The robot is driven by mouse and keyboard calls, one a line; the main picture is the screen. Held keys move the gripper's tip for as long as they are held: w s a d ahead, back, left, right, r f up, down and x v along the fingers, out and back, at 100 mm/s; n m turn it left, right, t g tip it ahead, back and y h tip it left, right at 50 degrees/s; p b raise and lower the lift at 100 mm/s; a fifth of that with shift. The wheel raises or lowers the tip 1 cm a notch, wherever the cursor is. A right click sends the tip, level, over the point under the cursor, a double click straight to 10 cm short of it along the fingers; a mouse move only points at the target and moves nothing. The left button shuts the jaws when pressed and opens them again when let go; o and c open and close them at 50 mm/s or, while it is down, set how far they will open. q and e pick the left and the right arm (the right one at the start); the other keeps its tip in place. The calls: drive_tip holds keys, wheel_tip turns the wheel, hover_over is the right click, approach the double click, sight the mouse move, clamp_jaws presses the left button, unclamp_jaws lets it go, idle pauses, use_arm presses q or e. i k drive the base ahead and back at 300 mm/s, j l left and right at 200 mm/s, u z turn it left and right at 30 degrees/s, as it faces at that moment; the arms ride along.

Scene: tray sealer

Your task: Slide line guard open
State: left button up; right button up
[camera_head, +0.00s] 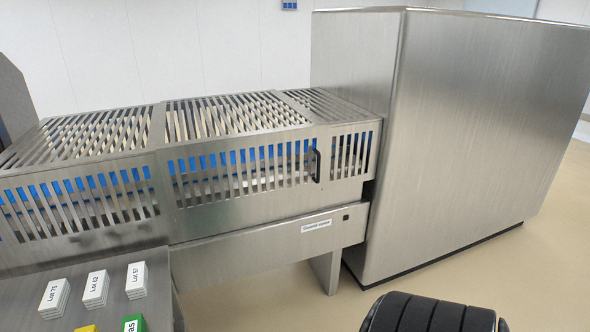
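The line guard (240,197) is a slotted stainless steel cover over the conveyor line, in the middle of the head view. Its slotted top and front form several sections. A black upright handle (317,165) sits on the front near the right end of the middle section. The guard covers the line, and blue parts show through its slots. Neither of my grippers shows in the head view, and nothing touches the handle.
A large steel cabinet (455,150) stands right of the line. White blocks marked Lot 75 (54,298), Lot 62 (95,288) and Lot 57 (137,280) rest on a steel surface at lower left, near a green block (134,323). Open floor (260,300) lies in front.

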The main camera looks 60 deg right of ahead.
sight(173, 150)
drive_tip(key=z, duration=1.55)
